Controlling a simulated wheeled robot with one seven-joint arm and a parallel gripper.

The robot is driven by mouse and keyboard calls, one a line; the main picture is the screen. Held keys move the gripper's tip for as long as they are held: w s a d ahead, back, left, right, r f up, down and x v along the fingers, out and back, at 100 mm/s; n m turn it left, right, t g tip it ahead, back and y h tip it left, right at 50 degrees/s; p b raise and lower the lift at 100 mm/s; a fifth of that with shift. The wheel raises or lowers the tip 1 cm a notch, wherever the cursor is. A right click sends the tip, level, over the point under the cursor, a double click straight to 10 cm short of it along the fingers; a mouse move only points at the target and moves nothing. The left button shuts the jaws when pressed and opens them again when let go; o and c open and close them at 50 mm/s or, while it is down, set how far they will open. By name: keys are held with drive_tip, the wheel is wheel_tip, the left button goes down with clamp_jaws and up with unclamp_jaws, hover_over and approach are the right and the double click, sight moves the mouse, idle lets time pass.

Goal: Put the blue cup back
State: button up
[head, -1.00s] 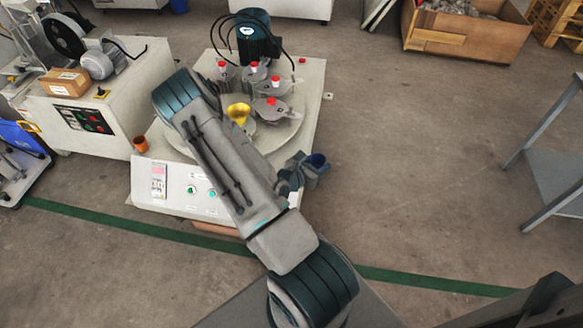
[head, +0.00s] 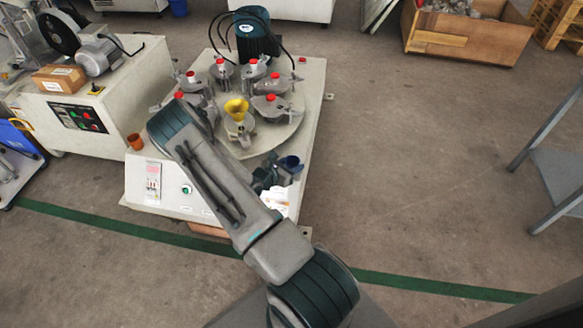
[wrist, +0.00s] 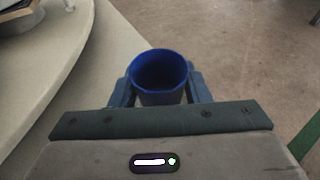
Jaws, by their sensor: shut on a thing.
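The blue cup (wrist: 160,72) is upright between the two fingers of my gripper (wrist: 160,92) in the wrist view, and the gripper is shut on it. Its open top faces the camera, and the inside looks empty. In the head view the cup (head: 290,164) and my gripper (head: 280,172) are over the right front part of the white machine (head: 150,190), beside its round table (head: 285,135). The arm hides part of the machine's front panel. I cannot tell the height of the cup above the surface.
A yellow funnel (head: 237,108) and several grey clamped holders with red knobs stand on the round table. An orange-brown cup (head: 135,141) stands at the machine's left edge. A motor (head: 252,40) with black cables is at the back. Open floor lies to the right.

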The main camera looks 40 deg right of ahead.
drive_tip(key=shift+r, duration=0.1)
drive_tip(key=shift+f, duration=0.25)
drive_tip(key=o, duration=1.1)
drive_tip(key=shift+r, duration=0.1)
